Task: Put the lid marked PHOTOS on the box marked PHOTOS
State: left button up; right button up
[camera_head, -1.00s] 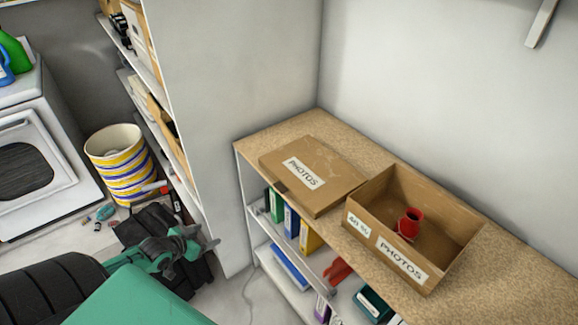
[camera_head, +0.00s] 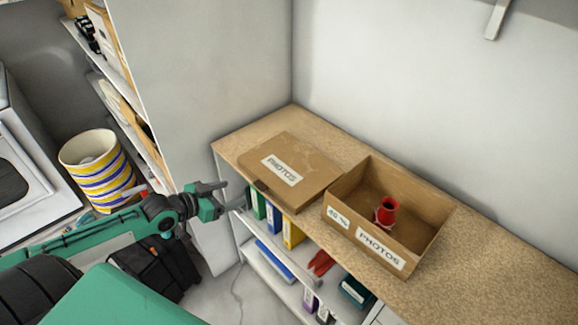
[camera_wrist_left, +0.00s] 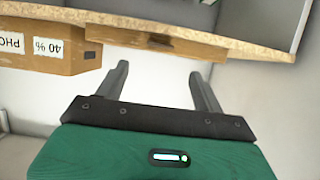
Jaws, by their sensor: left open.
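The brown cardboard lid marked PHOTOS (camera_head: 305,178) lies flat on the shelf top, with its front edge near the shelf's front edge. My right gripper is out of view.
The speckled shelf top (camera_head: 500,265) is clear to the right of the box. Binders (camera_head: 274,219) stand on the shelf below the lid. A grey wall panel (camera_head: 210,90) rises left of the shelf. A striped bin (camera_head: 98,175) stands on the floor at left.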

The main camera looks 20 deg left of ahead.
aim_at(257, 187)
pick_arm(q)
jog(key=p+x, duration=0.2)
jog(key=x, duration=0.6)
jog(key=shift+w+d+f, duration=0.1)
jog(key=shift+w+f, duration=0.05)
jog(key=shift+f, duration=0.1)
jog(key=shift+w+d+f, duration=0.2)
jog(key=shift+w+f, duration=0.15)
jog(key=shift+w, duration=0.1)
jog(key=shift+c, duration=1.3)
jog(key=c, duration=0.7)
jog(key=shift+c, duration=0.7)
